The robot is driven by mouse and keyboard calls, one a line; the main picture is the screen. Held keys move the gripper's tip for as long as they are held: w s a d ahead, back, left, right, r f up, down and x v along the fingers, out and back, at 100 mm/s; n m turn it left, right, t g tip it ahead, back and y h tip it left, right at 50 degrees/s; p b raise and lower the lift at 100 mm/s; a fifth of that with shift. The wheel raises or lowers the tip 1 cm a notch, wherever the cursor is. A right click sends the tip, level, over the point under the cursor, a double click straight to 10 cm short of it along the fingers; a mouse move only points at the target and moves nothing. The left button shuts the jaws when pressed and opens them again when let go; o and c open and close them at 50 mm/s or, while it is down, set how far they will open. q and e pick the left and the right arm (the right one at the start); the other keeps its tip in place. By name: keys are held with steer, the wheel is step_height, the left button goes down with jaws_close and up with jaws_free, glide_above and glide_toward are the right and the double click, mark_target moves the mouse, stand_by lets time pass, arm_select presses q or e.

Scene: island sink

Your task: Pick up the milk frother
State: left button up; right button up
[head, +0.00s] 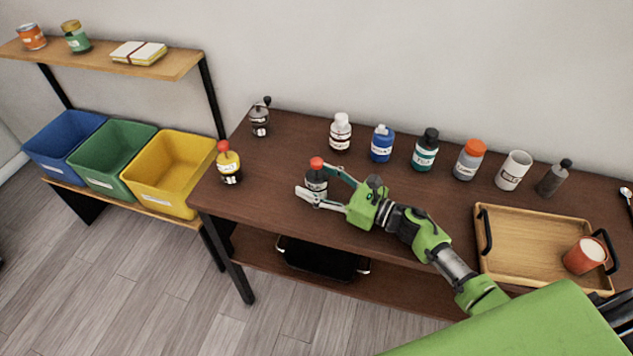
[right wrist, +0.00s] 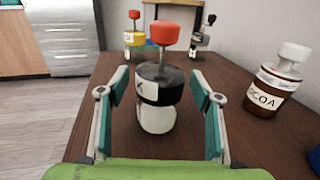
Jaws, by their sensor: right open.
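A small clear jar with a black lid and a red knob (head: 316,175) stands upright on the dark wooden counter. It looks like a pump frother, but its label shows only a "K" in the right wrist view (right wrist: 158,85). My right gripper (head: 312,181) is open, with one finger on each side of this jar. In the right wrist view, gaps show between the jar and both fingers (right wrist: 159,92). Similar knobbed jars stand nearby: a yellow one with a red knob (head: 229,165) and a dark one with a black knob (head: 260,120). My left gripper is out of view.
Several bottles, including a white-capped cocoa bottle (head: 340,132) and a blue bottle (head: 382,143), line the back of the counter (head: 285,185). A wooden tray (head: 525,240) with a red cup (head: 584,256) is at right. Blue, green and yellow bins (head: 170,175) sit left.

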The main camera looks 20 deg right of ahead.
steer(key=c, duration=1.3)
steer(key=shift+r, duration=0.15)
